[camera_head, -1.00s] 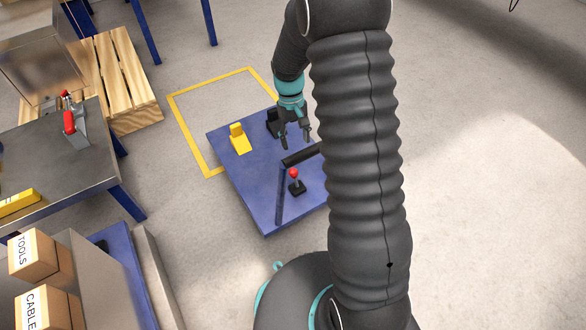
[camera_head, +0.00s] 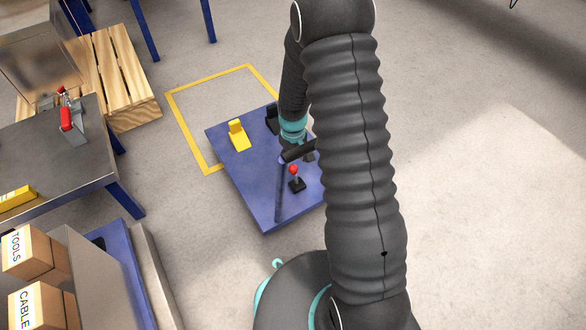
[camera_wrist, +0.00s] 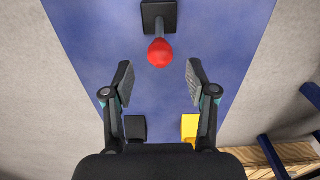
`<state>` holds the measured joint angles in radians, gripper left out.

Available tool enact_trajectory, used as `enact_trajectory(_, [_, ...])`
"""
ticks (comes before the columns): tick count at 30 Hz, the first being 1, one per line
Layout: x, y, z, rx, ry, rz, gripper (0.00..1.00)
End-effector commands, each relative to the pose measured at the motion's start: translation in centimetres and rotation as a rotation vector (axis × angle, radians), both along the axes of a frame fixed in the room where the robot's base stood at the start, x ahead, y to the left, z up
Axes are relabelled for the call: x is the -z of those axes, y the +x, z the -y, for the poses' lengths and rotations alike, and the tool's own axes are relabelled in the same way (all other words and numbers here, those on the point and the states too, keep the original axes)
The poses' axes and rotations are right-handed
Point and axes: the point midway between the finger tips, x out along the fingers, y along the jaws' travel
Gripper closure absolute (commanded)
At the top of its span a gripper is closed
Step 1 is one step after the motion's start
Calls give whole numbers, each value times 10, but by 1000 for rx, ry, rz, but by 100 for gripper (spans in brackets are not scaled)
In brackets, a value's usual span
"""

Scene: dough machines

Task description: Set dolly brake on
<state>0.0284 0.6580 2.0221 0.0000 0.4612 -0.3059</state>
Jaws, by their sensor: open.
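The blue dolly (camera_head: 250,178) stands on the floor left of my arm in the head view; its deck also fills the middle of the wrist view (camera_wrist: 90,35). A brake lever with a red ball knob (camera_head: 293,169) rises from a small black base (camera_head: 297,186) on the deck. In the wrist view the red knob (camera_wrist: 160,52) lies just ahead of and between the fingertips, and I see no contact. My gripper (camera_wrist: 159,72) is open and empty, pointing at the knob.
A yellow block (camera_head: 239,135) and a black block (camera_head: 272,119) sit at the deck's far end. A yellow floor outline (camera_head: 183,122) lies beyond. A workbench (camera_head: 60,165) and boxes (camera_head: 35,253) stand left.

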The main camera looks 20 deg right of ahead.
Motion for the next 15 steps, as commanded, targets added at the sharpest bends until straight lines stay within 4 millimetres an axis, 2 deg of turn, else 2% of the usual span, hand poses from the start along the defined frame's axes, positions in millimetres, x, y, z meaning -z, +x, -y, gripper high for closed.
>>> enact_trajectory(1, [11,-1,0,0,0,-3,43])
enact_trajectory(6, [34,0,0,0,0,-2,43])
enact_trajectory(15, [47,0,0,0,0,0,43])
